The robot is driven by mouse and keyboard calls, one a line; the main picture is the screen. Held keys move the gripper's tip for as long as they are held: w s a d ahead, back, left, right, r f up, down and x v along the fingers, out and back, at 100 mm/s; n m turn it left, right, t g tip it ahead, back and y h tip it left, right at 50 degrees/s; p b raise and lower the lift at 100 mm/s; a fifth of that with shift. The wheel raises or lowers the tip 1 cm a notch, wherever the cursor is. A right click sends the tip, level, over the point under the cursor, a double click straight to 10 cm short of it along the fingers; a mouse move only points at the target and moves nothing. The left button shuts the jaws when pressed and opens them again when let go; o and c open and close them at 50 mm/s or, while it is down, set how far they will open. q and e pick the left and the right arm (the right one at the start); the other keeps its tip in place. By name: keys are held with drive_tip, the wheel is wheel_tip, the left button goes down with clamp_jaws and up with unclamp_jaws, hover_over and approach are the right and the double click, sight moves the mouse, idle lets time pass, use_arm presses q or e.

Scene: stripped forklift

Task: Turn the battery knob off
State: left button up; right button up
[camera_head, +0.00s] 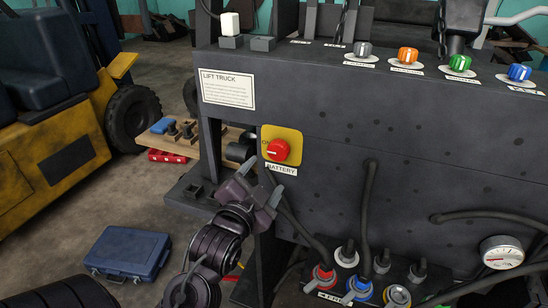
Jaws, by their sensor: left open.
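The battery knob (278,150) is red and round with a small pale mark on its left side. It sits on a yellow plate (294,134) on the dark panel, above a white "BATTERY" label (281,169). Lettering at the plate's left is partly hidden by the knob. My left gripper (263,181) is just below and left of the knob, with its fingers apart and nothing between them. It looks clear of the knob. My right gripper does not show.
Grey, orange, green and blue knobs (408,56) line the panel's top. Hoses and coloured connectors (358,287) are below, with a gauge (502,252) at right. A blue case (128,252) lies on the floor.

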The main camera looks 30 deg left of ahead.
sight(276, 154)
use_arm(q)
drive_tip(key=x, duration=0.2)
drive_tip(key=r+p+x, duration=0.1)
drive_tip(key=x, duration=0.3)
drive_tip(key=shift+w+a+r+p, duration=0.1)
drive_tip(key=shift+w+r+p, duration=0.2)
drive_tip(key=shift+w+a, duration=0.15)
drive_tip(key=shift+w, duration=0.45)
drive_tip(key=shift+w+f, duration=0.1)
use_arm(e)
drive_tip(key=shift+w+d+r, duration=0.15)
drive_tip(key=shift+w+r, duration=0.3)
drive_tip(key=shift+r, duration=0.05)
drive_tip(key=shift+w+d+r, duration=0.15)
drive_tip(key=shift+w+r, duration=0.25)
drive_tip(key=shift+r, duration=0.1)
use_arm(q)
drive_tip(key=c, duration=1)
